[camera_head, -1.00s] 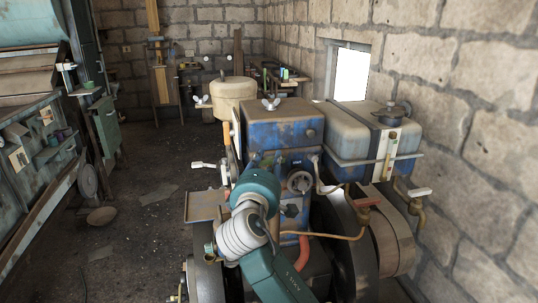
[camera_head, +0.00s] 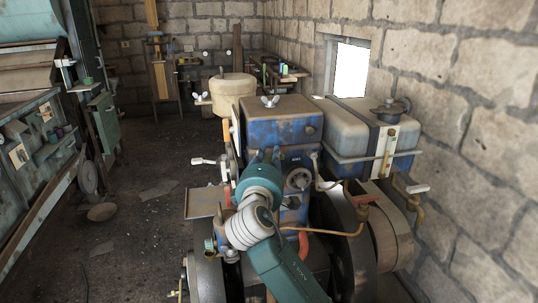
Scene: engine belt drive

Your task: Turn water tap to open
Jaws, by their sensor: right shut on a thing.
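My right gripper (camera_head: 265,157) is at the front face of the blue engine block (camera_head: 290,128), its teal fingers pointing up and away from me. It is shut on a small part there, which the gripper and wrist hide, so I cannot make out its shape. A brass tap (camera_head: 417,204) with a pale lever stands at the right, below the tank and apart from the gripper. I cannot tell for certain which fitting is the water tap. My left gripper is not in view.
A grey-blue tank (camera_head: 350,135) with a strap stands to the right of the block, near the stone wall (camera_head: 480,120). Dark flywheels and a belt (camera_head: 388,225) are below it. A white-tipped crank (camera_head: 203,161) sticks out at the left. The floor (camera_head: 145,225) at left is mostly open.

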